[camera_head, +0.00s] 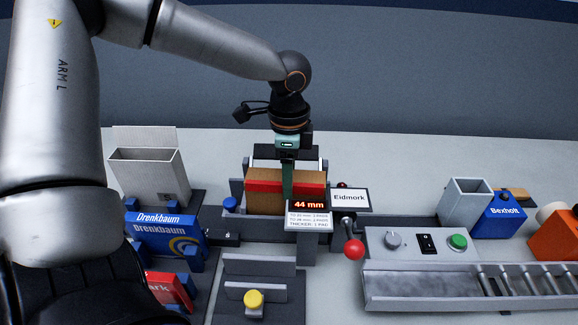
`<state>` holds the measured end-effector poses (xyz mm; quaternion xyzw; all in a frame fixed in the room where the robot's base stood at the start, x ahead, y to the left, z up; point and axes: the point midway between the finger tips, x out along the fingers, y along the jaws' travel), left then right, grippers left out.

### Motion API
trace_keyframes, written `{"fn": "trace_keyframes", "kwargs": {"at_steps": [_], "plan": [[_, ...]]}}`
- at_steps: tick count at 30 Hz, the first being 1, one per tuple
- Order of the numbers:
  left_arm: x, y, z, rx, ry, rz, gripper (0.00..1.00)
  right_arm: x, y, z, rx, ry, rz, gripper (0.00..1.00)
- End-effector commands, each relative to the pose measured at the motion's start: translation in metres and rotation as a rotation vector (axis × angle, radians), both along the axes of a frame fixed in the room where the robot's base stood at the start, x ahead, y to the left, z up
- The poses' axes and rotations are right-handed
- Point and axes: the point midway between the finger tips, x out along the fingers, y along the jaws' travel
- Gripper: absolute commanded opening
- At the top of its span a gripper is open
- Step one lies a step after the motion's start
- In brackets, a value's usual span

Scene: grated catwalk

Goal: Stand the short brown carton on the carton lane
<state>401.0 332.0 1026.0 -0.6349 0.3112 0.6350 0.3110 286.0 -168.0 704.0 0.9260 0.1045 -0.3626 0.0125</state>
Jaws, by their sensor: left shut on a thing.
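A short brown carton (264,203) with a red band stands upright in a grey measuring fixture at the middle of the table. My left gripper (287,183) comes down from above and is shut on the carton's upper part. The fixture's display (309,205) reads 44 mm and hides part of the carton's lower right. Which part is the carton lane is not labelled. A grey tray with rollers (410,304) lies at the front right. My right gripper is not in view.
A red-knobbed lever (353,249) and a control panel (420,244) are right of the fixture. A blue Bexholt pack (501,215) and an orange block (556,238) stand further right.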

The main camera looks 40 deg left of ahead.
Motion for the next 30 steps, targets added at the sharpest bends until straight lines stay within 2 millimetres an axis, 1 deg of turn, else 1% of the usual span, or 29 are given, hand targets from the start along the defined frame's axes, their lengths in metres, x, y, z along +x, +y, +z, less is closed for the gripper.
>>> {"fn": "trace_keyframes", "kwargs": {"at_steps": [30], "plan": [[0.0003, -0.0002, 0.0007, 0.000, -0.001, 0.000, 0.05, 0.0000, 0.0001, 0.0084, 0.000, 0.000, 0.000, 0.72]]}}
